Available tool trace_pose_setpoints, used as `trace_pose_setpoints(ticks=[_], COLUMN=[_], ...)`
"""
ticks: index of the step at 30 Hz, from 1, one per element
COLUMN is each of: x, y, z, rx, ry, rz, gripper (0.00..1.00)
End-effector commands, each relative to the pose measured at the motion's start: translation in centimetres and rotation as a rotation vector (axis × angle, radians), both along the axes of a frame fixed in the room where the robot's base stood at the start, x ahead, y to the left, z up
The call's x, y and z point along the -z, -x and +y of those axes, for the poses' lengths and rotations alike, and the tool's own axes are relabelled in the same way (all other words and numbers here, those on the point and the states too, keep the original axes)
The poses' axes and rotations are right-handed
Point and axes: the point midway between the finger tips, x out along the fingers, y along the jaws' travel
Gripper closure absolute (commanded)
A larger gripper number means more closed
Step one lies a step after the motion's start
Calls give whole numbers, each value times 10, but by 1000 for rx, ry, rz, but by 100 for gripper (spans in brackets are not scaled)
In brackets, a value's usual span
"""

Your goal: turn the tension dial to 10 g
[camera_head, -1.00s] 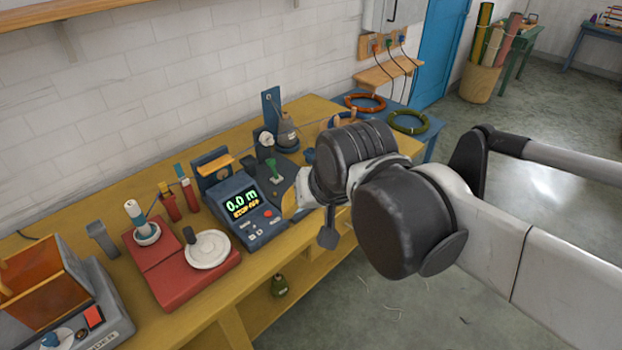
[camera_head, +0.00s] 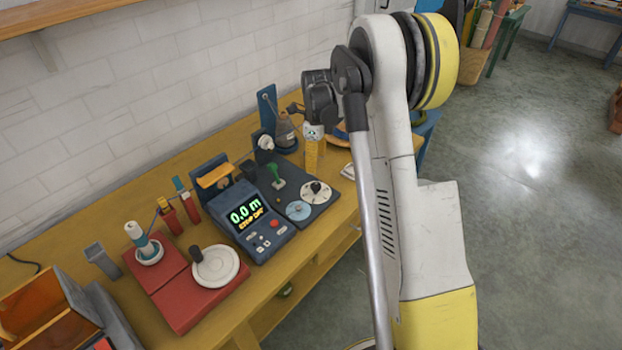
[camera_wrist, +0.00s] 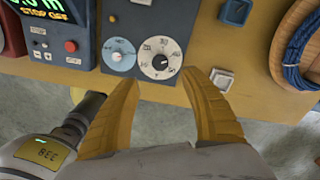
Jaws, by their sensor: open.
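A white dial with black markings and a black centre knob (camera_wrist: 160,61) sits on the dark plate (camera_head: 312,215). It also shows in the head view (camera_head: 317,191). A smaller pale blue dial (camera_wrist: 118,55) is just to its left, also seen in the head view (camera_head: 298,210). The dial markings are too small to read surely. My gripper (camera_wrist: 176,82) has its two yellow fingers spread wide and empty. In the wrist view its tips lie just below the white dial, one to either side, apart from it. In the head view my gripper (camera_head: 313,160) hangs behind the dials.
A meter box (camera_head: 256,222) reading 0.0 m stands left of the plate. A red base with a white disc (camera_head: 216,266) is further left. A wooden bowl with blue cord (camera_wrist: 286,50) is at right.

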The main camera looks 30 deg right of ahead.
Motion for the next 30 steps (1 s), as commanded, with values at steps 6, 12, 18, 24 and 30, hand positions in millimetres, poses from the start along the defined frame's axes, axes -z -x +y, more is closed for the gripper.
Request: trace_pose_setpoints(ticks=[6,12,18,24,30], x=[29,71,100,110,109], y=[-1,-1,-1,-1,0], z=[-1,-1,-1,-1,-1], rx=[16,14,13,12,12], ry=[-1,-1,-1,-1,-1], rz=[4,4,2,2,2], gripper=[46,46,46,46,46])
